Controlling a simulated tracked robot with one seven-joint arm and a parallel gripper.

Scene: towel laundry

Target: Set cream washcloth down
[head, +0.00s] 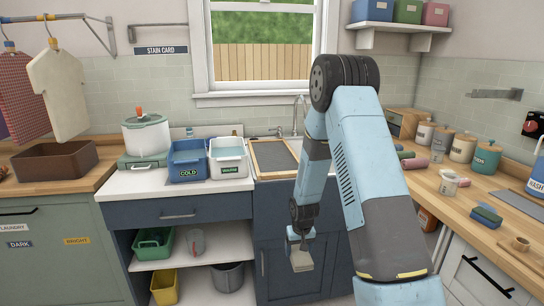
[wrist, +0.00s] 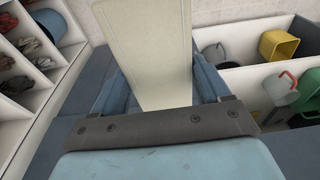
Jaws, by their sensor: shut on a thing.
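The cream washcloth (head: 302,261) hangs from my gripper (head: 299,240) in front of the blue cabinet doors, below counter height. In the wrist view the cloth (wrist: 150,40) is a long pale strip between the two blue fingers of my gripper (wrist: 155,82). The jaws are shut on it. The cloth hangs free in the head view and touches no surface that I can see.
Blue COLD (head: 187,174) and white (head: 228,172) tubs stand on the counter left of the dark drying mat (head: 272,157). The right wooden counter (head: 420,180) holds jars and cloths.

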